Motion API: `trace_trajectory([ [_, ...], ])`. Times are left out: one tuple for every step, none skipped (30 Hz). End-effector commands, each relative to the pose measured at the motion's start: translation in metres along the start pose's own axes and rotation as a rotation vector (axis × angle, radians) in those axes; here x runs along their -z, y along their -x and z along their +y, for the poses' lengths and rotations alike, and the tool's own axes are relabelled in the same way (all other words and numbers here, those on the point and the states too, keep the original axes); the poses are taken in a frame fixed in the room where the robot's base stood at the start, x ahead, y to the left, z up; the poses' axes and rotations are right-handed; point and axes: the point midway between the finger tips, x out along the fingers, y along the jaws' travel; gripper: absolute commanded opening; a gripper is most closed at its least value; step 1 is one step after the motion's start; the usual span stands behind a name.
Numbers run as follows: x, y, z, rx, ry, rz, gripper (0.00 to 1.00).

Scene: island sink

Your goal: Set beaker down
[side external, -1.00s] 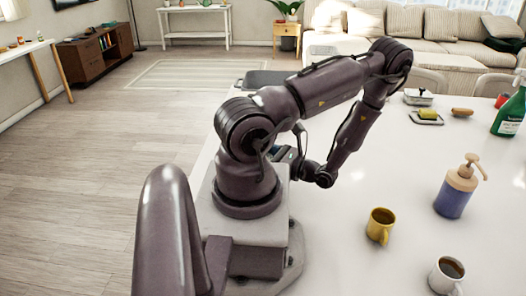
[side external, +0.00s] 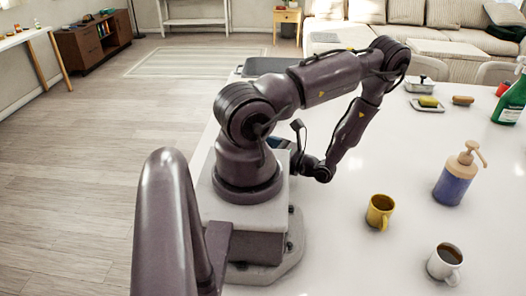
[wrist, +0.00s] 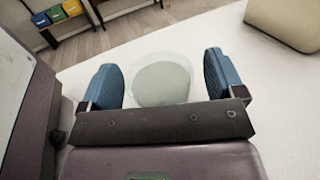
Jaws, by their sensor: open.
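The beaker (wrist: 162,80) is a clear, pale, see-through vessel with a greyish-green round area inside. In the wrist view it stands between the two blue finger pads of my gripper (wrist: 161,70), with a small gap on each side. My gripper is open around it. The beaker appears to be on the white countertop (wrist: 75,85), though its base contact is hard to see. In the side external view the beaker is hidden behind my arm, and only a bit of blue at my gripper shows.
On the counter to the right stand a yellow mug (side external: 380,212), a white mug (side external: 445,264), a pump bottle (side external: 457,178), a green spray bottle (side external: 510,100) and a dish with a sponge (side external: 428,103). A beige block-like object (wrist: 285,22) is beyond my right finger. Counter between is clear.

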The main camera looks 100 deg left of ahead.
Motion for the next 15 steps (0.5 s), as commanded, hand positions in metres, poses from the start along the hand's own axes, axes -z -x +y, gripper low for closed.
trace_trajectory([
  [0.000, 0.000, 0.000, 0.000, 0.000, 0.000, 0.88],
  [-0.001, 0.000, 0.000, 0.000, 0.001, 0.000, 0.88],
  [-0.003, 0.000, 0.000, -0.001, 0.001, 0.001, 0.88],
  [-0.003, 0.003, -0.001, 0.001, 0.002, 0.001, 0.88],
  [-0.003, 0.006, -0.001, 0.003, 0.002, 0.001, 0.88],
  [-0.003, 0.012, -0.001, 0.003, 0.003, 0.001, 0.88],
  [-0.002, 0.017, -0.001, 0.004, 0.003, 0.003, 0.88],
  [-0.002, 0.023, -0.001, 0.004, 0.004, 0.003, 0.88],
  [-0.002, 0.030, -0.001, 0.005, 0.002, 0.003, 0.88],
  [-0.002, 0.035, -0.001, 0.004, 0.003, 0.002, 0.88],
  [-0.002, 0.041, -0.001, 0.005, 0.003, 0.003, 0.88],
  [-0.002, 0.047, -0.001, 0.004, 0.003, 0.002, 0.88],
  [-0.002, 0.052, -0.001, 0.004, 0.001, 0.003, 0.88],
  [-0.002, 0.057, -0.001, 0.003, 0.002, 0.003, 0.88],
  [-0.002, 0.062, -0.001, 0.003, 0.003, 0.002, 0.88],
])
